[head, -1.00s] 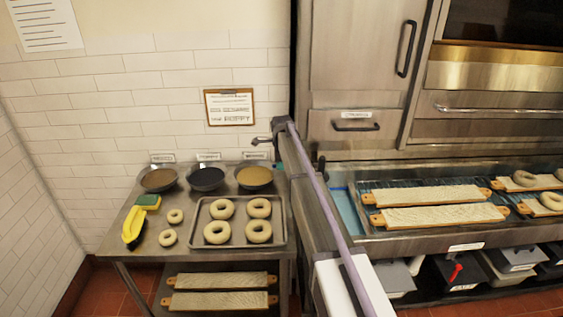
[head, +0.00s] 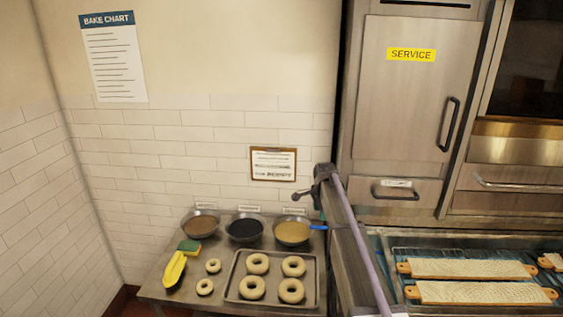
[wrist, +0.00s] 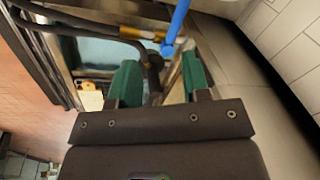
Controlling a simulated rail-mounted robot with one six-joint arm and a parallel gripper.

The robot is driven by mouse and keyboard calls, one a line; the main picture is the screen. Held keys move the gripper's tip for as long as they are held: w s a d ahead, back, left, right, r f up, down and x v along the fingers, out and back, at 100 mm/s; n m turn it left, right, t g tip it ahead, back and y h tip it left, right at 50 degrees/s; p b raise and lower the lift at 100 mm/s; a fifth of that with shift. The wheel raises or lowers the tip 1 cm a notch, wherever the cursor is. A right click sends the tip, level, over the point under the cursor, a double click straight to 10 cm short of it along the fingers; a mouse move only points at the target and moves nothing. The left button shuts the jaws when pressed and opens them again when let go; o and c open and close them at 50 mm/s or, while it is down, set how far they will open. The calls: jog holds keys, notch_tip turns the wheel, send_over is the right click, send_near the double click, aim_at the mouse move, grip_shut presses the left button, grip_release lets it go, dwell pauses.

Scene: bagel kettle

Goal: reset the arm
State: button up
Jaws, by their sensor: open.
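My arm (head: 352,235) rises between the side table and the kettle counter in the head view. Its dark wrist end is near the right bowl, above the table's right edge. In the wrist view my gripper (wrist: 160,85) has two green fingers standing apart, with nothing seen held between them. A blue bar (wrist: 178,22) shows beyond the fingertips, apart from them. A blue piece (head: 318,227) also shows beside the right bowl in the head view; I cannot tell whether it is the same thing.
The side table (head: 155,292) bears a bagel tray (head: 272,300), loose bagels, a yellow item (head: 174,270) and three bowls, including the right bowl (head: 293,232). Bagel boards (head: 470,268) lie over the counter at right. A steel cabinet (head: 405,110) stands behind. Open air lies above the table.

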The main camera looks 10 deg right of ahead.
jog(key=s+a+f+n+b, duration=0.2)
jog(key=s+n, duration=0.3)
jog(key=s, duration=0.8)
jog(key=s+a+f+n+g+b, duration=0.1)
jog(key=s+a+f+n+b, duration=0.2)
jog(key=s, duration=1.1)
jog(key=s+a+f+n+b, duration=0.2)
jog(key=s+f+n+b, duration=0.3)
jog(key=s, duration=0.8)
jog(key=shift+s+a+f+n+g+b, duration=0.25)
jog(key=shift+s+f+n+g+b, duration=0.15)
jog(key=shift+n, duration=0.7)
